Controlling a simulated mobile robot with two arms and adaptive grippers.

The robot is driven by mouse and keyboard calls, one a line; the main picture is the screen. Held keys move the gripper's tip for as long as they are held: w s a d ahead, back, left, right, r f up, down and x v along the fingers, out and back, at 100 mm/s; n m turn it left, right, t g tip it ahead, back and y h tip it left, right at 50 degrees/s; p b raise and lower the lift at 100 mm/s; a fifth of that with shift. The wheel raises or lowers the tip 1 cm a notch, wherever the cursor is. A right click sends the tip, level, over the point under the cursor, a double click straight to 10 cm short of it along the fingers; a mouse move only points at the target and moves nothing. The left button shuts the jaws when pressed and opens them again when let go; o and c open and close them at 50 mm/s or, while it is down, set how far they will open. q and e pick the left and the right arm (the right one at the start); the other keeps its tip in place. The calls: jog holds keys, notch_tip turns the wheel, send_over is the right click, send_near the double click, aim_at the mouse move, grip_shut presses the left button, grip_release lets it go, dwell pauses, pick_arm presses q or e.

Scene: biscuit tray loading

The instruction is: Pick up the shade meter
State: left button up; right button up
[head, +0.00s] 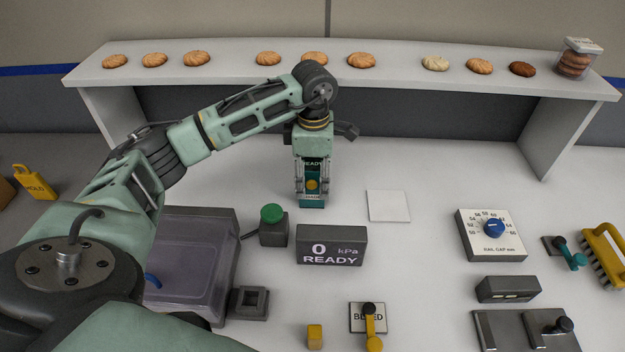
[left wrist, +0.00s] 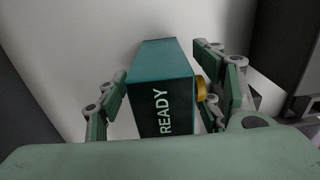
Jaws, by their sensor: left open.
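The shade meter (head: 312,203) is a teal box with a dark display reading READY and a yellow round button. It stands on the white table near the middle of the head view, partly hidden by my gripper. In the left wrist view the shade meter (left wrist: 160,75) lies between the fingers, its READY face towards the camera. My left gripper (head: 312,188) points down over it, open, with one finger on each side. In the left wrist view a gap shows at the left finger; the right finger is close to the yellow button. My right gripper is not in view.
A shelf (head: 350,50) with several biscuits and a jar (head: 575,62) stands behind. A pressure display (head: 331,246), green button (head: 271,214), white square (head: 388,206) and clear-lidded box (head: 190,258) are nearby. A dial panel (head: 491,250) and yellow brush (head: 603,252) are at right.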

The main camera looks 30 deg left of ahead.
aim_at(312, 190)
pick_arm(q)
jog(key=f+p, duration=0.1)
jog(key=f, duration=0.1)
jog(key=f+p, duration=0.1)
jog(key=shift+s+f, duration=0.2)
jog(key=shift+f, duration=0.8)
jog(key=shift+c, duration=0.5)
jog(key=c, duration=0.4)
jog(key=shift+w, duration=0.1)
grip_shut()
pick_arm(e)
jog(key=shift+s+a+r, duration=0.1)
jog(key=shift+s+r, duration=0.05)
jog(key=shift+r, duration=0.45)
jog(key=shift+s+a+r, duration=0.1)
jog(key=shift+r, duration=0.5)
